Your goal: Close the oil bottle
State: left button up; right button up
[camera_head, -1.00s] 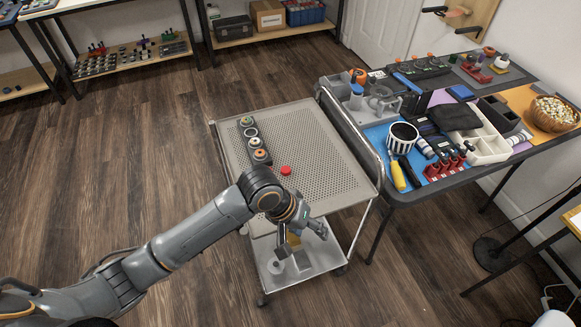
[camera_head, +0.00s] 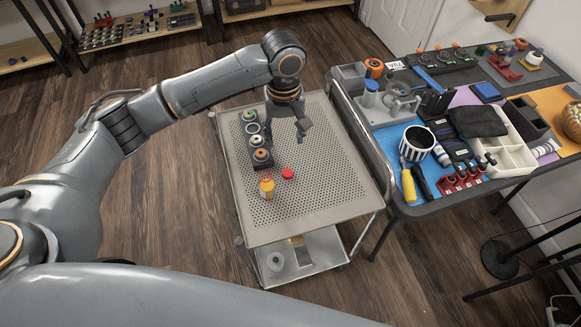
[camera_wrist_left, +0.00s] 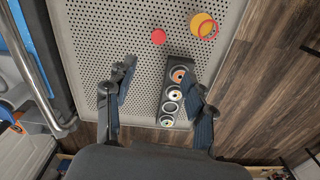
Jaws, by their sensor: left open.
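The oil bottle appears to be the small yellow-orange container (camera_head: 266,189) on the trolley top; an orange ring shows at its top. It also shows in the left wrist view (camera_wrist_left: 203,26), seen from above. A round red cap (camera_head: 288,173) lies apart from it, just to its right; the cap is also in the left wrist view (camera_wrist_left: 158,36). My left gripper (camera_head: 286,128) is open and empty over the far part of the trolley, beyond bottle and cap. In the left wrist view its fingers (camera_wrist_left: 156,88) are spread wide. My right gripper is out of view.
A dark holder with several round parts (camera_head: 260,142) stands left of my left gripper, close under one finger in the wrist view. The perforated trolley top (camera_head: 330,185) is clear on the right. A crowded tool table (camera_head: 405,208) stands to the right.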

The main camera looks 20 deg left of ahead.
pick_arm(q)
send_over(288, 172)
jog(key=shift+a+f, duration=0.15)
jog(key=shift+f, duration=2.05)
jog(key=shift+a+f, duration=0.1)
jog(key=shift+f, duration=2.05)
jog(key=shift+d+f+p, duration=0.2)
jog(key=shift+f+p, duration=0.15)
jog(key=shift+f, duration=2.25)
jog(key=c, duration=0.8)
